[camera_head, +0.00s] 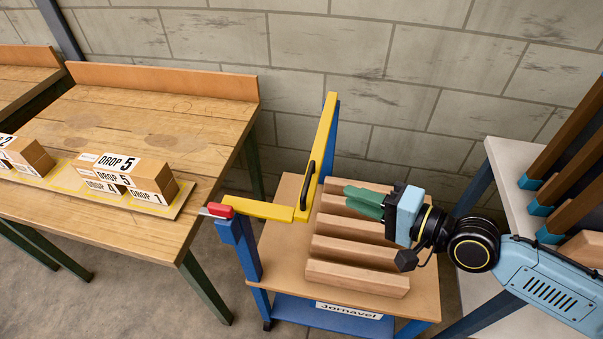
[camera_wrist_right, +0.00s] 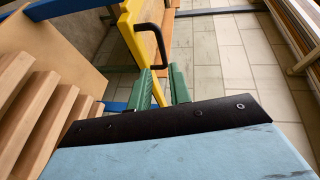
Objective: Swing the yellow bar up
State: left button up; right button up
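The yellow bar (camera_head: 322,148) forms an angled barrier along the far and left side of the blue-framed cart in the head view. Its near arm ends in a red piece (camera_head: 221,210) at the blue post. A black handle (camera_head: 307,186) sits on the bar near the corner. In the right wrist view, the bar (camera_wrist_right: 133,40) and handle (camera_wrist_right: 157,42) lie beyond the fingertips. My right gripper (camera_head: 362,200) points left toward the handle, apart from it. Its green fingers (camera_wrist_right: 161,87) are spread and empty. My left gripper is not in view.
Wooden beams (camera_head: 356,279) lie in a row on the cart (camera_head: 420,300), below my right gripper. A wooden workbench (camera_head: 160,125) with labelled boxes (camera_head: 120,170) stands left. A white table (camera_head: 515,160) with dark bars stands right. A block wall is behind.

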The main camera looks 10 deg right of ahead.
jog(key=x, duration=1.3)
jog(key=shift+w, duration=0.35)
jog(key=shift+d+r, duration=0.1)
grip_shut()
